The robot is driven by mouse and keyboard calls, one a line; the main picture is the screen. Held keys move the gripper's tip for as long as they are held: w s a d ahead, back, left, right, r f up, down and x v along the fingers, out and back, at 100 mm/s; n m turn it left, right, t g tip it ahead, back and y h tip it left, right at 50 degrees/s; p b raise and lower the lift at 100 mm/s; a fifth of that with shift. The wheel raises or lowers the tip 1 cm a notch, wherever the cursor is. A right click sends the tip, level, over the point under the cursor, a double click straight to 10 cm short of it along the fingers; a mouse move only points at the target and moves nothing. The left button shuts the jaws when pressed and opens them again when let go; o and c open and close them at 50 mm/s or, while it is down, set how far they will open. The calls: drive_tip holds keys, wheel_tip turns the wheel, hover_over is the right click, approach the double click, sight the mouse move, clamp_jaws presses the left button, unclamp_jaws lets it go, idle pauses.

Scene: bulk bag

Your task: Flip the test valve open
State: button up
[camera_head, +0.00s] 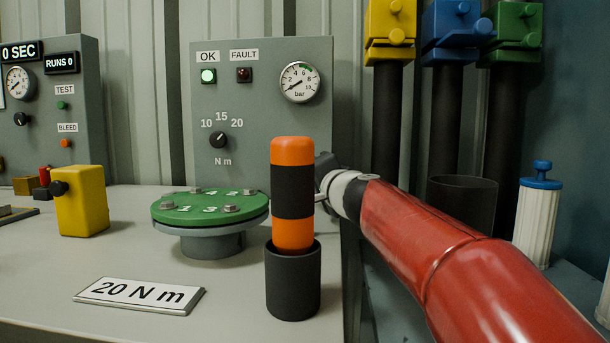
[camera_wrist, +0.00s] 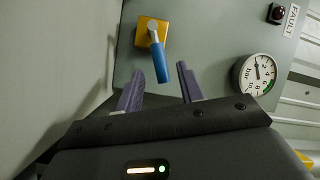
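The valve, a blue lever (camera_wrist: 159,62) on a yellow body (camera_wrist: 143,33), is on the grey panel in the wrist view. The lever runs from its grey pivot down towards my gripper. My gripper (camera_wrist: 160,73) is open, its two purple-grey fingers apart. The lever's free end shows between the fingertips, with a visible gap on each side; I cannot tell how deep it sits. In the head view, the valve and my fingers are hidden behind the orange-and-black tool (camera_head: 292,190).
The tool stands in a dark holder (camera_head: 293,285) in front of my wrist. A green flange (camera_head: 211,209) and a "20 N m" plate (camera_head: 140,296) are to its left. The panel's gauge (camera_head: 299,82) reads low; the OK lamp (camera_head: 208,76) is lit. Dark pipes stand behind my arm.

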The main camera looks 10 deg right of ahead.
drive_tip(key=shift+p+x, duration=0.45)
drive_tip(key=shift+x, duration=1.85)
drive_tip(key=shift+c, duration=0.5)
clamp_jaws()
